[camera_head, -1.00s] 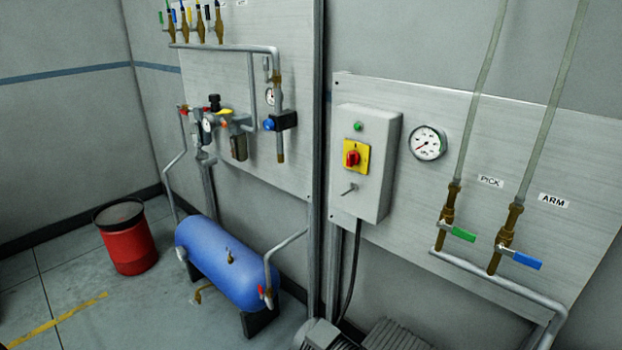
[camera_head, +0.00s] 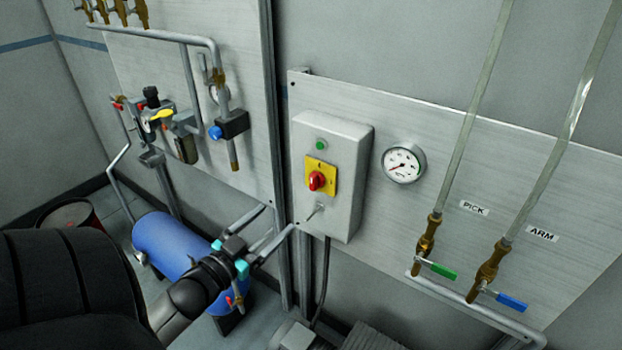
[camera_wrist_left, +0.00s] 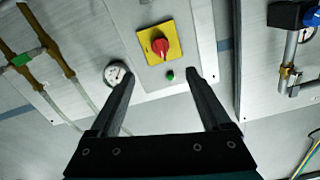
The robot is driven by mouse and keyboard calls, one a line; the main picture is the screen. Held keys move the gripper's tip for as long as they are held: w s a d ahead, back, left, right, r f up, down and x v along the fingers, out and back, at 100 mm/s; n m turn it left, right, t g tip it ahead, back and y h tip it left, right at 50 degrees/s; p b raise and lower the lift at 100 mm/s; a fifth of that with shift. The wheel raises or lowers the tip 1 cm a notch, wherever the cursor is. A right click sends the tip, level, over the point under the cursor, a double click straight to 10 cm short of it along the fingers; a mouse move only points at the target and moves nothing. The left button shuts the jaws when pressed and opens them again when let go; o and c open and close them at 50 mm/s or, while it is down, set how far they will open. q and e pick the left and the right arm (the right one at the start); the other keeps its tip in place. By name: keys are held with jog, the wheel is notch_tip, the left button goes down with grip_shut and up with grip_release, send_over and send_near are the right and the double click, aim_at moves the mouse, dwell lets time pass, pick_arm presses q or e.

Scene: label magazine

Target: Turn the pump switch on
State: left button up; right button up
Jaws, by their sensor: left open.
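A grey control box (camera_head: 345,185) on the right wall panel carries a red rotary knob (camera_head: 316,181) on a yellow plate (camera_head: 321,170). A green lamp (camera_head: 321,145) is above it and a small metal toggle lever (camera_head: 314,213) below it. My left gripper (camera_head: 278,217) is open and empty, left of the box near the toggle's height in the head view. In the left wrist view the picture is inverted; the red knob (camera_wrist_left: 160,46) lies beyond the open fingers (camera_wrist_left: 158,74), and the green lamp (camera_wrist_left: 169,76) shows between the tips. No contact is visible. My right gripper is not in view.
A pressure gauge (camera_head: 403,164) is right of the box. Green (camera_head: 438,269) and blue (camera_head: 511,302) valve handles sit farther right, under PICK and ARM labels. A blue tank (camera_head: 165,245) stands behind my left arm. Piping and a regulator (camera_head: 157,112) occupy the left panel.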

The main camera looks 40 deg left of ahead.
aim_at(312, 184)
pick_arm(q)
jog(key=w, duration=0.5)
jog(key=w+a, duration=0.1)
jog(key=w, duration=0.9)
jog(key=shift+w+a, duration=0.15)
jog(key=shift+a, duration=0.25)
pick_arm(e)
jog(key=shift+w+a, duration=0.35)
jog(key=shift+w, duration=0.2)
pick_arm(q)
jog(key=shift+c, duration=0.3)
grip_shut()
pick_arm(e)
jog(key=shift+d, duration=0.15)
